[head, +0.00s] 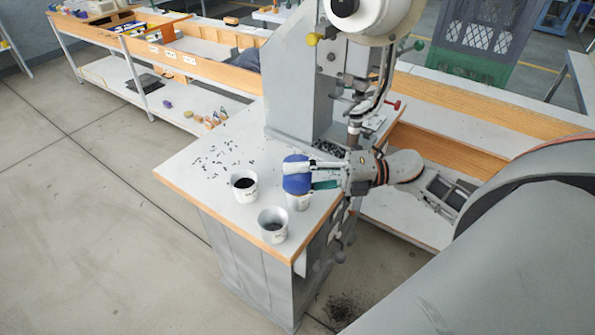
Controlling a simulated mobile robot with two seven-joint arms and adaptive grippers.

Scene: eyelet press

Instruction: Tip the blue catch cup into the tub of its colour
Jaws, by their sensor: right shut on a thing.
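My right gripper (318,175) reaches in from the right and is shut on the blue catch cup (296,183). The blue cup is held above the worktop, directly over or just in front of a pale tub (299,203) that it partly hides. The cup's opening and contents cannot be made out. Two more white tubs stand on the worktop: one with dark bits (244,186) to the left, one with a grey inside (273,225) near the front corner. The tubs' colour marks are too small to read. My left gripper is out of view.
The grey press (297,75) stands at the back of the worktop (205,175). Small dark bits lie scattered on the worktop at left, and more lie on the floor (343,307). A wooden-edged bench (480,115) runs behind at right.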

